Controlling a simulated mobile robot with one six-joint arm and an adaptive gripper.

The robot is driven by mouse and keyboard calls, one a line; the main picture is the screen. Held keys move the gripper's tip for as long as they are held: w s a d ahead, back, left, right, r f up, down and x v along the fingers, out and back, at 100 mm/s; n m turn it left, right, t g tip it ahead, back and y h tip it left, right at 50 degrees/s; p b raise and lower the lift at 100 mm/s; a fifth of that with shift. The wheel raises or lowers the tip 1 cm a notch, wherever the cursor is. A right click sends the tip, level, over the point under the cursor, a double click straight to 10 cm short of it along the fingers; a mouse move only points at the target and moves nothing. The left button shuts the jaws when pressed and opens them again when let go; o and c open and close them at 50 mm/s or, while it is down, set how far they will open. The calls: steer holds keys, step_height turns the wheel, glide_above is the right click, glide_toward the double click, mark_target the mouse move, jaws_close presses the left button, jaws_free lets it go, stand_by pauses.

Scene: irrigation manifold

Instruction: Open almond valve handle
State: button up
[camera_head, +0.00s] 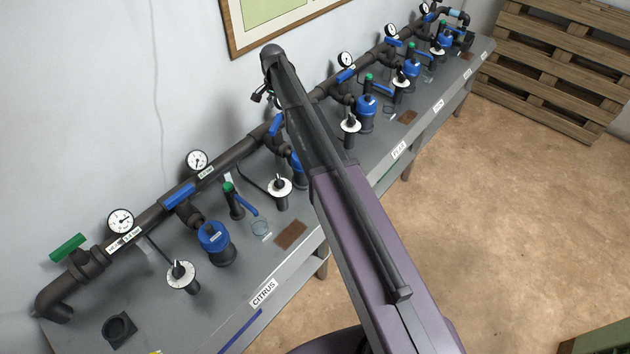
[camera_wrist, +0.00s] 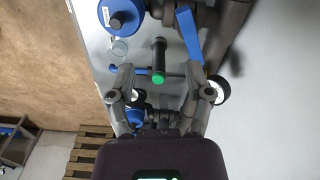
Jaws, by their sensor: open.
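My gripper shows in the wrist view (camera_wrist: 157,84) with its two fingers spread apart. A dark upright valve post with a green cap (camera_wrist: 158,78) stands in the gap between them, with no clear contact. A blue lever (camera_wrist: 142,72) runs sideways by this post. A larger blue handle (camera_wrist: 189,36) lies on the pipe beyond the right finger. Similar green-capped valves with blue levers stand along the bench, one by the CITRUS label (camera_head: 229,188). I cannot read an almond label.
The grey bench (camera_head: 222,303) carries a dark manifold pipe (camera_head: 230,160) along the wall, with white gauges (camera_head: 197,160), blue-topped filters (camera_head: 214,238) and white dials (camera_head: 181,274). A wooden pallet (camera_head: 555,65) leans at the back right.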

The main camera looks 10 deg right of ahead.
steer(key=s+d+f+n+b, duration=0.2)
steer(key=s, duration=0.7)
steer(key=s+d+f+n+b, duration=0.2)
steer(key=s+f+n+b, duration=0.1)
steer(key=s, duration=0.6)
steer(key=s+d+f+n+b, duration=0.2)
steer(key=s+f+b, duration=0.1)
steer(key=s, duration=0.6)
steer(key=shift+d+f, duration=0.15)
steer(key=shift+f, duration=0.05)
steer(key=shift+s, duration=0.2)
steer(key=s+d+n, duration=0.1)
steer(key=s+n, duration=0.1)
steer(key=s, duration=0.4)
steer(key=shift+s, duration=0.3)
steer(key=shift+c, duration=0.6)
steer(key=shift+s, duration=0.1)
